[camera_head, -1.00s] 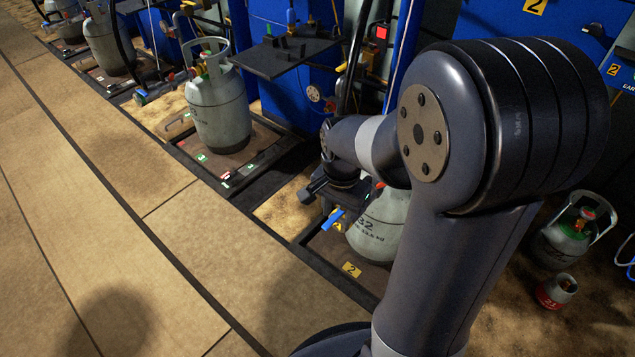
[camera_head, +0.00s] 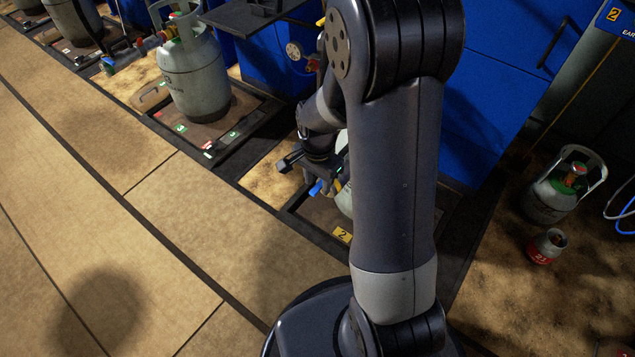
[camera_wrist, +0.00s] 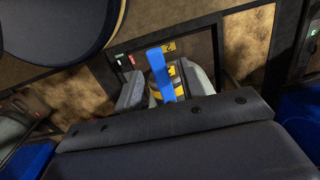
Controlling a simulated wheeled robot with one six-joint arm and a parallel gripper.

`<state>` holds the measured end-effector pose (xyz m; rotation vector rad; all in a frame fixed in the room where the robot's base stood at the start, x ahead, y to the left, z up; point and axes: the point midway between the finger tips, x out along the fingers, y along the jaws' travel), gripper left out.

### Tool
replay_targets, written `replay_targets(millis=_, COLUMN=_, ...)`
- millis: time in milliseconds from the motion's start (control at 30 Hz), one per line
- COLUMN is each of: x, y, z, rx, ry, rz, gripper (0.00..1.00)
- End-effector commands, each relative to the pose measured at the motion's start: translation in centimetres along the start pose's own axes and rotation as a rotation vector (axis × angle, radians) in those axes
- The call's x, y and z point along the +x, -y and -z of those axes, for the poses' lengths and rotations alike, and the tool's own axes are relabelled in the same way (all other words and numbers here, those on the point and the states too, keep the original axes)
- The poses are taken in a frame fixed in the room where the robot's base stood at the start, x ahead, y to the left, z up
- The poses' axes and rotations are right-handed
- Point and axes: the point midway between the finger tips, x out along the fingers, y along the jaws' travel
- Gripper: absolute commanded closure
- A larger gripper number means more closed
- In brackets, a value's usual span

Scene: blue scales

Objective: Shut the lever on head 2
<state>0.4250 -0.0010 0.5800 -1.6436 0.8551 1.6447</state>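The blue lever (camera_wrist: 162,74) stands between the two fingers of my gripper (camera_wrist: 163,90) in the wrist view. The fingers are apart, with a gap beside the lever; I cannot tell whether either touches it. Yellow parts of the head (camera_wrist: 180,86) show behind the lever. In the head view my gripper (camera_head: 311,178) is low over the scale, and the lever (camera_head: 316,187) shows just below it. The grey cylinder (camera_head: 344,198) on this scale is mostly hidden by my arm. A yellow tag 2 (camera_head: 342,235) marks the scale frame.
A grey cylinder (camera_head: 195,75) stands on the neighbouring scale at the left. A blue cabinet (camera_head: 505,85) is behind my arm. A small cylinder (camera_head: 562,190) and a red-banded canister (camera_head: 546,246) stand at the right. The tiled floor at the front left is clear.

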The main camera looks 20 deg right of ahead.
Motion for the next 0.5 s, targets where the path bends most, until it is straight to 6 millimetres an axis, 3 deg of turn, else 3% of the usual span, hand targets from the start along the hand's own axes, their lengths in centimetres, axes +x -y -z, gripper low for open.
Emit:
replay_targets(millis=300, x=0.26, y=0.00, z=0.00, rx=0.000, ry=0.000, rz=0.001, gripper=0.62)
replay_targets(millis=500, x=0.25, y=0.01, z=0.00, rx=0.000, ry=0.000, rz=0.001, gripper=0.78)
